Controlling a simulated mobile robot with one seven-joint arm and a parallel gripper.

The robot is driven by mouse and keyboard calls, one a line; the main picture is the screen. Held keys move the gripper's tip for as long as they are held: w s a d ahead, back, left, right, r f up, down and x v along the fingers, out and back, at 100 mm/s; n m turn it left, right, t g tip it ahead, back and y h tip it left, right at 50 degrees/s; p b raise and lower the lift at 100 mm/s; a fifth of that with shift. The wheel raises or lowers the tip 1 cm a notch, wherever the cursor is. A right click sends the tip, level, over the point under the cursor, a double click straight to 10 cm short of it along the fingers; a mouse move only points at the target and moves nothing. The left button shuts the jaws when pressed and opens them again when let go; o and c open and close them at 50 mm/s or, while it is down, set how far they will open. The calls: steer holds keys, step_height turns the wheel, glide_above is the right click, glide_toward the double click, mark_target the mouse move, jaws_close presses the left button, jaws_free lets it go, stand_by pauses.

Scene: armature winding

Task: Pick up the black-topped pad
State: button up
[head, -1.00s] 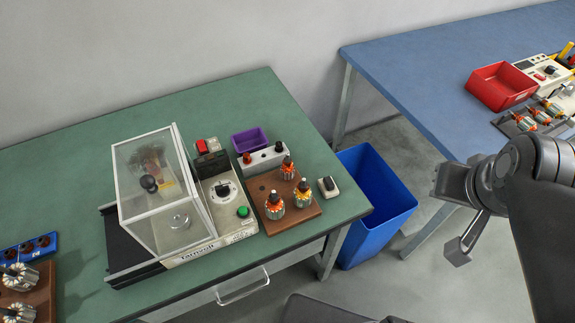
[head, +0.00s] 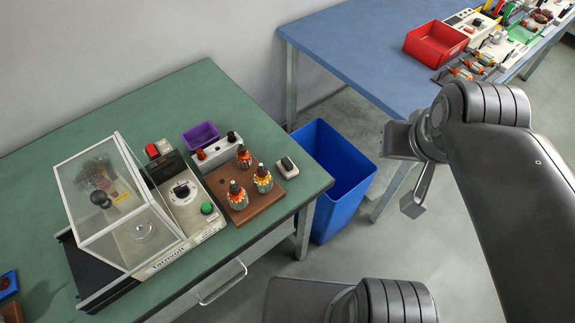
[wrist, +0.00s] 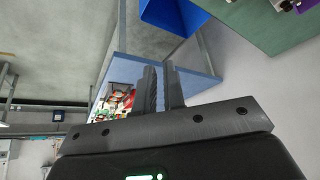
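The black-topped pad (head: 288,166) is a small pale block with a dark top. It sits on the green table (head: 240,104) near its right edge, just right of the brown wooden board (head: 243,207). My gripper (head: 410,205) hangs over the floor to the right of the green table, well apart from the pad. In the wrist view my gripper (wrist: 160,72) shows two dark fingers with a gap between them and nothing held. The pad cannot be made out in the wrist view.
A blue bin (head: 337,190) stands on the floor between the green table and the blue table (head: 350,45). Wound armatures (head: 263,180) stand on the wooden board beside the pad. A clear-covered machine (head: 120,205) and a purple tray (head: 201,136) are further left.

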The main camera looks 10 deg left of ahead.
steer(key=o, duration=1.2)
steer(key=n+g, duration=0.6)
steer(key=n, duration=0.2)
glide_above(287, 162)
step_height(287, 162, down, 18)
step_height(287, 162, down, 10)
steer(key=shift+f, duration=0.25)
